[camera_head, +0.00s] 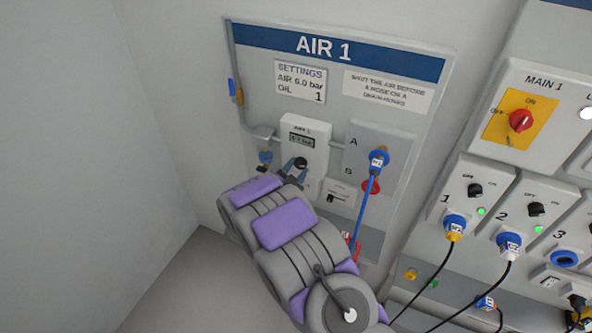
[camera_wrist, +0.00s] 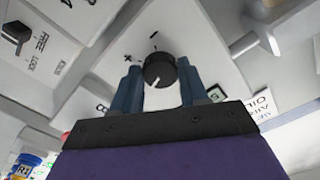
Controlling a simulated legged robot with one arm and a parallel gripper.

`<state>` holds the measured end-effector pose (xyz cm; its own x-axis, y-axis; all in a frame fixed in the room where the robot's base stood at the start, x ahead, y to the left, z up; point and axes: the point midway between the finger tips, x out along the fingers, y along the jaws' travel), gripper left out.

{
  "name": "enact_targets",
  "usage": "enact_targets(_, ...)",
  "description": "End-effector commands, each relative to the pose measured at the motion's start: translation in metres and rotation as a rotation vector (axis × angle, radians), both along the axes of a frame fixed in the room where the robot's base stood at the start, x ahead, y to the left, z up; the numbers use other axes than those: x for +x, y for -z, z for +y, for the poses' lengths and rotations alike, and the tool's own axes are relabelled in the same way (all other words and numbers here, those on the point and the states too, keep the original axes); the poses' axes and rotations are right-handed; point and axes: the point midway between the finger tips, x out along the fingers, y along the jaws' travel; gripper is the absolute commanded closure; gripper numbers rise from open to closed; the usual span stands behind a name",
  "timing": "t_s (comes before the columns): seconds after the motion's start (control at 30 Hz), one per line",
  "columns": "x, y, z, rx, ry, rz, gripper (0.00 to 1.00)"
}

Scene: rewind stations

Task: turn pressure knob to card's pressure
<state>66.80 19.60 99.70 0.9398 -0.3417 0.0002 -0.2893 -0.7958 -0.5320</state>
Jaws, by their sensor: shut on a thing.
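The black pressure knob (camera_wrist: 159,70) sits on the white regulator unit (camera_head: 305,135) on the AIR 1 panel. My gripper (camera_wrist: 160,84) has one blue finger on each side of the knob and is shut on it. In the head view my gripper (camera_head: 295,168) reaches the knob (camera_head: 301,163) from below. Plus and minus marks show by the knob in the wrist view. The unit's small display (camera_head: 301,140) shows a bar reading too small to read surely. The settings card (camera_head: 300,82) reads AIR 6.0 bar, OIL 1.
A blue hose plug (camera_head: 378,160) sits in outlet A, right of the regulator, with its blue hose hanging down. A blue-handled valve (camera_head: 235,90) is on the pipe at left. The MAIN 1 panel (camera_head: 545,85) with switches and cables stands at right. Bare wall lies left.

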Motion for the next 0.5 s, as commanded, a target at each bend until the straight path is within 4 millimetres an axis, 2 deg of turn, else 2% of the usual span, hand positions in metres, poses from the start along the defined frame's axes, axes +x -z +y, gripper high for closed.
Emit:
enact_targets(0.03, -0.0007, 0.0021, 0.0012, -0.001, -0.003, 0.005, 0.56)
enact_targets(0.3, -0.0003, 0.0009, -0.0003, 0.0, -0.002, 0.003, 0.31)
enact_targets(0.5, -0.0004, 0.0004, -0.0016, 0.001, -0.001, 0.003, 0.31)
